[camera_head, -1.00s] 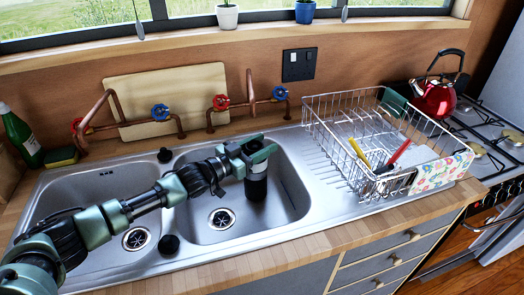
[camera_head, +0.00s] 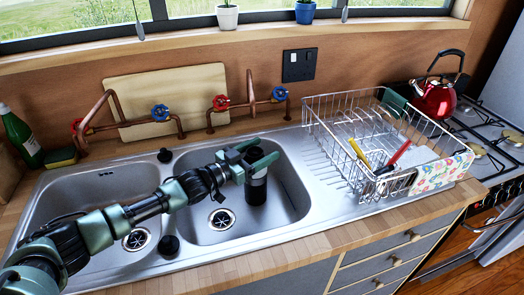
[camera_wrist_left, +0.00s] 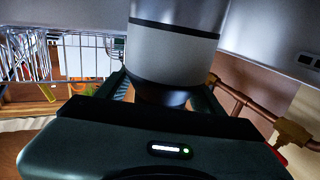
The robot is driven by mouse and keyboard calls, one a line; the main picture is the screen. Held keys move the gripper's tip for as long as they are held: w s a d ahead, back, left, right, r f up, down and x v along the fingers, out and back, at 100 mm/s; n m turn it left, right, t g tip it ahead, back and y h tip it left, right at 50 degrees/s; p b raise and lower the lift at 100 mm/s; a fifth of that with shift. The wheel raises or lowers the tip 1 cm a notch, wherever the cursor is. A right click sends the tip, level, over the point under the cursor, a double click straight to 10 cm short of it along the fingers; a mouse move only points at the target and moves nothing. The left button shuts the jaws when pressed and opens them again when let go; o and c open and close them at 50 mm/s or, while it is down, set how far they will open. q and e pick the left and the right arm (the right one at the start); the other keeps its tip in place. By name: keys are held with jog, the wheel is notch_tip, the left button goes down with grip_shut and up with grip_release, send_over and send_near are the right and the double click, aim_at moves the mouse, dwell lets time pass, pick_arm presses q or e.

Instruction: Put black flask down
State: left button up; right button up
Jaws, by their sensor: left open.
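The black flask (camera_head: 256,190) stands upright in the right basin of the steel sink (camera_head: 290,200), towards its right side. It has a grey band, which shows in the left wrist view (camera_wrist_left: 175,42). My left gripper (camera_head: 258,158) is open at the upper part of the flask, with its green fingers spread on either side. In the left wrist view the flask is between the fingers, and whether a finger still touches it cannot be told. My right gripper is not in view.
A wire dish rack (camera_head: 345,150) with utensils stands right of the basin. Copper taps (camera_head: 215,115) run along the back. A green bottle (camera_head: 22,135) and a sponge (camera_head: 60,157) are at the left. A red kettle (camera_head: 434,100) sits on the stove.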

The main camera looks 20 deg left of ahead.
aim_at(248, 157)
pick_arm(q)
jog(key=v, duration=0.6)
jog(key=shift+f+b, duration=0.2)
jog(key=shift+b, duration=0.15)
jog(key=shift+s+a+r, duration=0.15)
jog(key=shift+s+a, duration=0.2)
jog(key=shift+s, duration=0.2)
jog(key=shift+r, duration=0.1)
